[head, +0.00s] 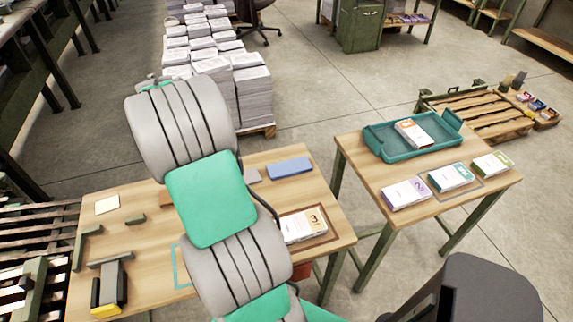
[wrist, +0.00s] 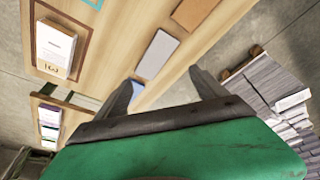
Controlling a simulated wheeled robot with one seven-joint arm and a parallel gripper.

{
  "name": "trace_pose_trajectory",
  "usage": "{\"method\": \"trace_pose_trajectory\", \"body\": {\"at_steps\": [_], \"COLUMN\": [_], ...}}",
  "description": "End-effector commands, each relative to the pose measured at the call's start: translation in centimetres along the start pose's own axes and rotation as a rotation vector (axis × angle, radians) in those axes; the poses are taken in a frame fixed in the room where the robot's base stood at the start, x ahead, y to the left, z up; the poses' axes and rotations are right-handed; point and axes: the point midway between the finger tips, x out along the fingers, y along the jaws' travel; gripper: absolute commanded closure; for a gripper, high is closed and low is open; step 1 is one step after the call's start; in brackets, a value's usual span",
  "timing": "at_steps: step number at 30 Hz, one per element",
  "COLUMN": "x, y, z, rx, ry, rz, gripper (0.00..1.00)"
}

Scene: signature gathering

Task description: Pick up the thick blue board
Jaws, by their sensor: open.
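The thick blue board (head: 290,167) lies flat near the far right edge of the left wooden table in the head view. In the wrist view only part of the blue board (wrist: 138,90) shows, beside the left finger and partly hidden by my wrist. My gripper (wrist: 162,84) is open, its two fingers apart with nothing held between them. It is above the table edge, the blue board nearer its left finger. A grey board (wrist: 158,49) and a brown board (wrist: 193,12) lie in a row with it. In the head view my arm hides the gripper.
A booklet marked 3 (head: 304,225) lies in a brown frame on the same table. The right table (head: 353,160) holds a teal tray (head: 400,154) and several booklets. Paper stacks (head: 252,97) stand on a pallet behind the left table. A gap separates the tables.

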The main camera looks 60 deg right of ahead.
Motion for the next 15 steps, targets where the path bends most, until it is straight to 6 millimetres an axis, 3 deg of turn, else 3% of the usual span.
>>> {"method": "trace_pose_trajectory", "body": {"at_steps": [1,3,6,10,15], "x": [3.6,8.0,12.9,16.1,18.4], "y": [2.3,5.7,10.4,13.8,14.7], "z": [-4.2,-8.6,-12.3,-14.1,-14.2], "rx": [0.178,0.404,0.642,0.793,0.813], "ry": [0.004,0.027,0.059,0.086,0.089], "rz": [0.068,0.139,0.215,0.262,0.269], "gripper": [0.14,0.11,0.11,0.11,0.11]}}
